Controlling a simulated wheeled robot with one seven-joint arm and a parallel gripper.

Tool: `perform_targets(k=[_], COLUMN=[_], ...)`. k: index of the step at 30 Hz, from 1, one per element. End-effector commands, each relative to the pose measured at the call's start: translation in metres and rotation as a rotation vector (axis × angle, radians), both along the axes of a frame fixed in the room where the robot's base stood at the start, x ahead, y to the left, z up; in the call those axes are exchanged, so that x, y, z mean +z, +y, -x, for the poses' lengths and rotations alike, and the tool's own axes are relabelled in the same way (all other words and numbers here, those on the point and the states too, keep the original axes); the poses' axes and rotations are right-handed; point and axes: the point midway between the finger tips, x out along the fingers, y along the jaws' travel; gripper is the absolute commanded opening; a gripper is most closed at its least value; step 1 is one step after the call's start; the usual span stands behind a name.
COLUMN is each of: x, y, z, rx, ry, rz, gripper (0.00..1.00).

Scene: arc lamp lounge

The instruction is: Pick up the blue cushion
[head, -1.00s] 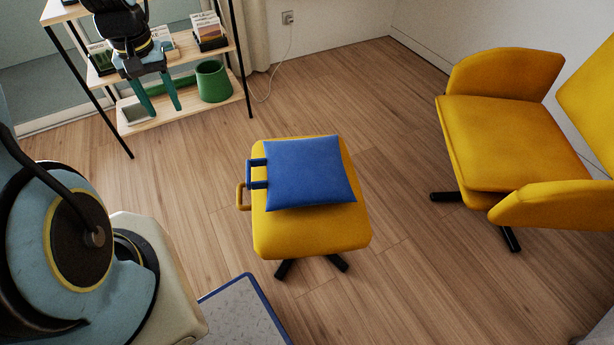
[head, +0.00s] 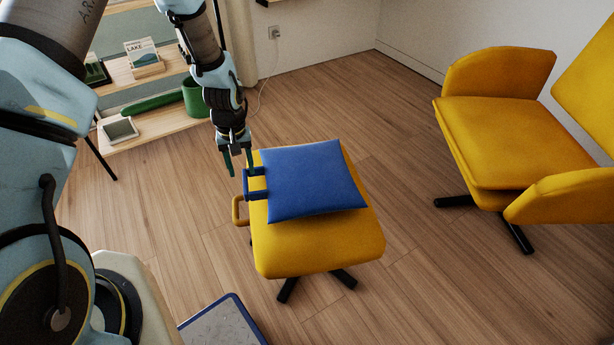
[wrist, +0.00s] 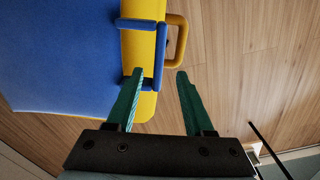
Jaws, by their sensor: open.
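The blue cushion (head: 312,180) lies on the yellow footstool (head: 320,248), with a blue loop handle (head: 254,184) sticking out from its left side. A yellow handle (head: 238,210) of the stool shows just below that loop. My gripper (head: 238,172) is open and empty, at the far left corner of the cushion by the loop. In the wrist view the cushion (wrist: 62,55) fills the upper left. My green fingers (wrist: 158,75) are apart, and the left fingertip is close to the loop's end. I cannot tell if it touches.
A yellow armchair (head: 510,140) stands to the right. A shelf (head: 150,125) with a green pot (head: 194,98) and small items is behind my arm. A blue-edged grey surface (head: 222,322) is at the bottom. Wooden floor lies clear between stool and armchair.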

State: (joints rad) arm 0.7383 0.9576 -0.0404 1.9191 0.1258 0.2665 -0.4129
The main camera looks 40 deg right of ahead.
Motion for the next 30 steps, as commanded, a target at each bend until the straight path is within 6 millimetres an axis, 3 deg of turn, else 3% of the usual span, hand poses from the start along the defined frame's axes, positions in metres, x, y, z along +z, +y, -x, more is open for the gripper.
perform_targets(k=[10, 20, 30], x=[-0.045, -0.051, -0.051], y=[0.001, 0.001, 0.001], z=[0.006, 0.006, 0.006], rx=[0.0, 0.0, -0.001], ry=[0.001, 0.001, 0.001], rz=[-0.002, 0.0, 0.0], gripper=[0.53, 0.51, 0.13])
